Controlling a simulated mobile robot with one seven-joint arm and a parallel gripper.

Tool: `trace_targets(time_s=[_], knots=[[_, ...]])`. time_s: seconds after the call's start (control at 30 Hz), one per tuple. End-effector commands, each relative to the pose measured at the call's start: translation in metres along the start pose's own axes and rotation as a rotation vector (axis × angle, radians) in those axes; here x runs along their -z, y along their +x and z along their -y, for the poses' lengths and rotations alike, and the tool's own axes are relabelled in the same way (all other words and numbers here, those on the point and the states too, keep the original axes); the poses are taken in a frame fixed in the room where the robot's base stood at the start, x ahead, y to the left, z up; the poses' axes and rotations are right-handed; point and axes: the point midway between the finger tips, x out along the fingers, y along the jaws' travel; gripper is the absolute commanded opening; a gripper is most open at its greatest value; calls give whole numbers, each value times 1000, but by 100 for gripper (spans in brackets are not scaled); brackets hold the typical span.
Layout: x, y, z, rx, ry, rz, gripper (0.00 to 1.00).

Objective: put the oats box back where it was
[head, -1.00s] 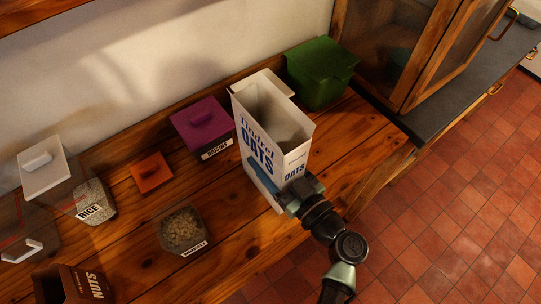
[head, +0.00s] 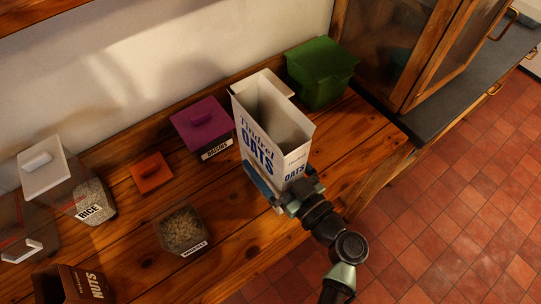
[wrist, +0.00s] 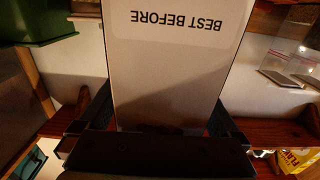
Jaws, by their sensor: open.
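The oats box (head: 262,150) is a tall white carton with blue lettering and an open top. It stands upright on the wooden counter (head: 345,165), near its front edge. My gripper (head: 284,190) is open at the box's lower front right, with one finger beside each side of it. In the wrist view the box's narrow side, printed "BEST BEFORE" (wrist: 170,75), fills the space between the two fingers (wrist: 160,118).
A purple-lidded raisins container (head: 200,125) is left of the box, a green bin (head: 322,75) behind right. An orange lid (head: 152,170), a glass jar (head: 182,230), a rice container (head: 90,203) and a nuts box (head: 75,284) stand further left. A cabinet (head: 425,45) is right.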

Motion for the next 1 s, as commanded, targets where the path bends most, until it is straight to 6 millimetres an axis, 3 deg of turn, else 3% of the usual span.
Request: trace_targets(time_s=[0.3, 0.5, 0.7, 1.0], knots=[[-4, -68, -1, -6, -1, 1, 98], [-3, -103, -1, -4, 0, 1, 98], [-1, -119, 0, -1, 0, 0, 98], [0, -120, 0, -1, 1, 0, 98]])
